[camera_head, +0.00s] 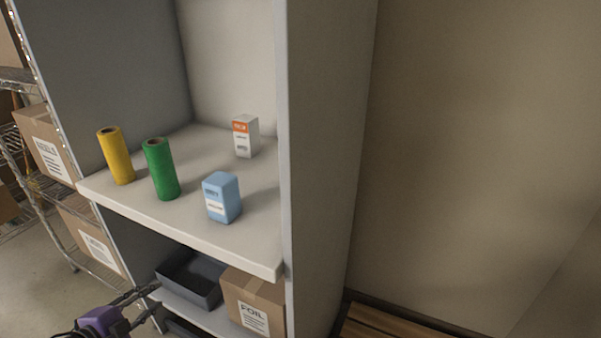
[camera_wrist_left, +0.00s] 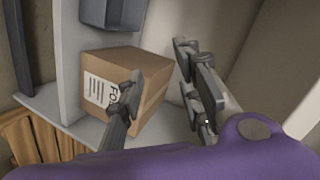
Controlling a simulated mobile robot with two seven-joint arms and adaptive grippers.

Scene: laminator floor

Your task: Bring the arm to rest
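My left gripper (camera_head: 152,298) comes in low at the left of the head view, in front of the cabinet's lower shelf. In the left wrist view the two fingers of this gripper (camera_wrist_left: 160,70) stand apart with nothing between them. A cardboard box labelled FOIL (camera_wrist_left: 125,75) shows beyond the fingers; I cannot tell how near they are to it. My right gripper is in neither view.
The cabinet's upper shelf (camera_head: 120,196) holds a yellow roll (camera_head: 116,156), a green roll (camera_head: 160,170), a blue carton (camera_head: 221,198) and a white-orange carton (camera_head: 245,137). Below are a dark bin (camera_head: 192,278) and the FOIL box (camera_head: 254,303). A wire rack stands left.

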